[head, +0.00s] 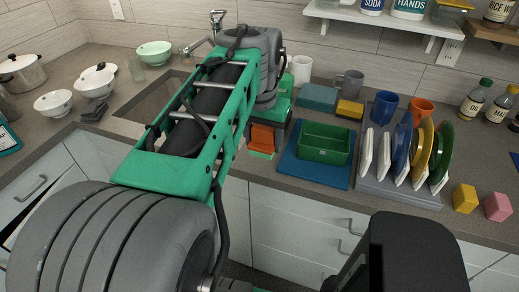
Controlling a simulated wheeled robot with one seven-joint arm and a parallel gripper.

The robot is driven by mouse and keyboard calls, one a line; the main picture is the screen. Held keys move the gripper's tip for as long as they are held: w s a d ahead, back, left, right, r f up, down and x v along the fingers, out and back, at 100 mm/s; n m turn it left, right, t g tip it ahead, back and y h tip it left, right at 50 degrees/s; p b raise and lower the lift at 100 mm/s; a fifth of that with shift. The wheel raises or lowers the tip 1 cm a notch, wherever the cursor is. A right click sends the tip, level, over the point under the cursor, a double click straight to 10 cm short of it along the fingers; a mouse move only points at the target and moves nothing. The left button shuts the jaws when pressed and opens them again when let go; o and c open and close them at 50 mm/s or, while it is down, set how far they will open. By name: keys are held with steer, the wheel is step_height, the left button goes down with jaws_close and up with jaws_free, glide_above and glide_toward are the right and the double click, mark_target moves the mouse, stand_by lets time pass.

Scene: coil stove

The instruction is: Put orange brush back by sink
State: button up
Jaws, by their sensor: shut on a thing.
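My gripper (270,126) points down over the counter's front edge, just right of the sink, and is largely hidden behind my arm. It is shut on the orange brush (262,138), an orange block with a light green strip along its lower edge. The brush is left of the blue mat; whether it touches the counter is unclear. The sink (145,106) is a dark basin left of my arm, partly covered by it. The faucet (200,44) stands behind it.
A blue mat (290,170) holds a green tub (324,157). Right of it is a rack with plates (436,157) and cups. Behind are a teal box (317,97), a yellow sponge (349,109) and a grey mug (350,84). Bowls (97,80) stand left of the sink.

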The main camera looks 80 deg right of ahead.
steer(key=w+d+f, duration=0.1)
steer(key=d+f, duration=0.2)
steer(key=w+d+f+p, duration=0.1)
steer(key=d+f, duration=0.2)
steer(key=d, duration=0.1)
steer(key=w+d+f+p, duration=0.1)
steer(key=d+f, duration=0.2)
steer(key=d, duration=0.1)
steer(key=shift+w, duration=0.4)
step_height(320, 180, down, 3)
steer(key=shift+r, duration=0.2)
steer(key=shift+f, duration=0.3)
steer(key=o, duration=1.2)
